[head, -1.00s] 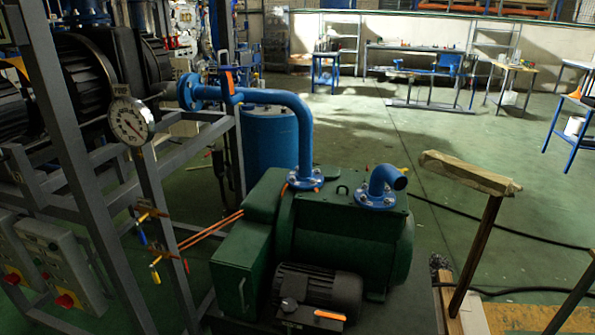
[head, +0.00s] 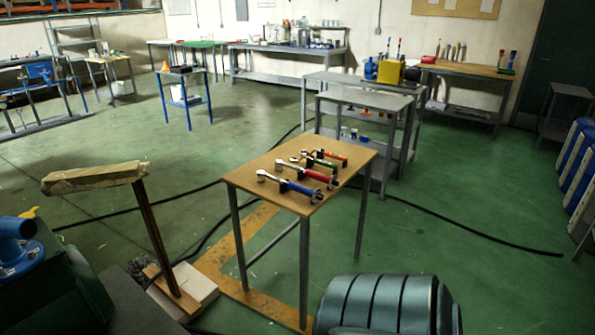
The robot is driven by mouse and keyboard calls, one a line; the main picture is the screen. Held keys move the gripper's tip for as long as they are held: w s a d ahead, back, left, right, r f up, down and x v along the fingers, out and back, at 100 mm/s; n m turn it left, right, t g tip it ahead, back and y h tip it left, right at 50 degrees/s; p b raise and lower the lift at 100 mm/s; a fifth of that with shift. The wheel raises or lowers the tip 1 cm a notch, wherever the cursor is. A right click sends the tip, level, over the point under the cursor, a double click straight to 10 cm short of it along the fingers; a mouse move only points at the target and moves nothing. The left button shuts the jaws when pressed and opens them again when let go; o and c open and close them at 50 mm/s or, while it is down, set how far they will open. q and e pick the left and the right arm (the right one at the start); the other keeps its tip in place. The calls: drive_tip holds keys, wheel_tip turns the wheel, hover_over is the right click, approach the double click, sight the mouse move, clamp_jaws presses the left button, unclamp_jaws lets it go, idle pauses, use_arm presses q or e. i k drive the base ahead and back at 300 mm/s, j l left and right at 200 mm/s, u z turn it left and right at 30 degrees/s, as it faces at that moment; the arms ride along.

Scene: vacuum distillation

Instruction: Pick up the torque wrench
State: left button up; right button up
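Several wrench-like tools lie side by side on a small wooden-topped table in the middle of the head view. Neither of my grippers is in view.
The tool table (head: 248,178) stands on thin grey legs. A dark ribbed cylinder (head: 385,308) is in front of it. A post with a wrapped top (head: 95,178) stands to its left. Black hoses cross the green floor. A grey bench (head: 365,98) is behind.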

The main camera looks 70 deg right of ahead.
sight(279, 165)
drive_tip(key=z, duration=2.2)
